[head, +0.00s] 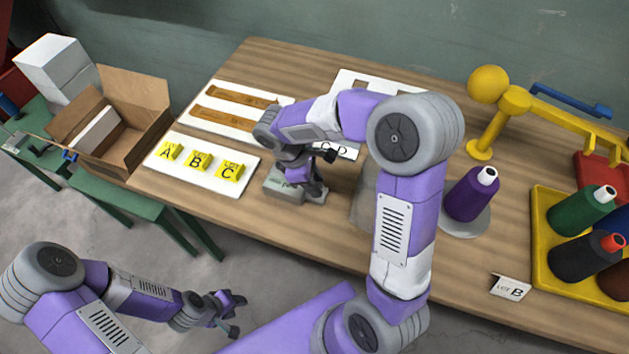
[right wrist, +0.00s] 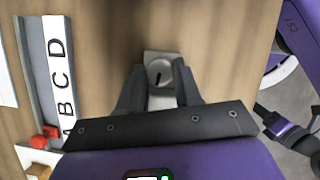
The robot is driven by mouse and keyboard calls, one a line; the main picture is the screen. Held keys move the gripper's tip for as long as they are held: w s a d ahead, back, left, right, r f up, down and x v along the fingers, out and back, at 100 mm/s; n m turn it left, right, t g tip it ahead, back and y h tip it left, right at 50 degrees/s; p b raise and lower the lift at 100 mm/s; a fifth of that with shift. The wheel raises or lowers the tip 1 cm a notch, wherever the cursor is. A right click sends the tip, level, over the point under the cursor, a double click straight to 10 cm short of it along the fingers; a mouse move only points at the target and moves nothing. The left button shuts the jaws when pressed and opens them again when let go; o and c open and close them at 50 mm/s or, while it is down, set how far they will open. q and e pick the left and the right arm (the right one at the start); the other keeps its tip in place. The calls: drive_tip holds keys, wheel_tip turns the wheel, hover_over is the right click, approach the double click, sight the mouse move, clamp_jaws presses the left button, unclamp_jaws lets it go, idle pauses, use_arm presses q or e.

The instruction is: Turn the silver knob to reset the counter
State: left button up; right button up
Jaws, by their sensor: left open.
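The silver knob (right wrist: 161,70) is round with a dark mark on it and sits on a light grey plate in the right wrist view. In the head view, the small grey counter box (head: 276,187) rests on the table, and my right gripper hides its knob. My right gripper (head: 304,190) points down over the box. In the right wrist view, its two fingers (right wrist: 160,78) are apart, one on each side of the knob; whether they touch it I cannot tell. My left gripper (head: 239,315) is open and empty, low over the floor in front of the table.
A white board with yellow A, B, C blocks (head: 243,176) lies left of the box. A purple thread cone (head: 471,194) and a yellow tray (head: 542,234) of cones stand at the right. A lot B card (head: 510,287) is near the front edge. An open carton (head: 151,91) is at left.

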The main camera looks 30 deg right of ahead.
drive_tip(key=c, duration=0.4)
drive_tip(key=shift+r+m+p, duration=0.1)
drive_tip(key=shift+m+p, duration=0.55)
drive_tip(key=shift+m, duration=0.05)
drive_tip(key=shift+w, duration=0.1)
drive_tip(key=o, duration=1)
drive_tip(key=shift+g, duration=0.3)
drive_tip(key=p+v, duration=0.2)
drive_tip(key=v, duration=0.5)
drive_tip(key=shift+r, duration=0.2)
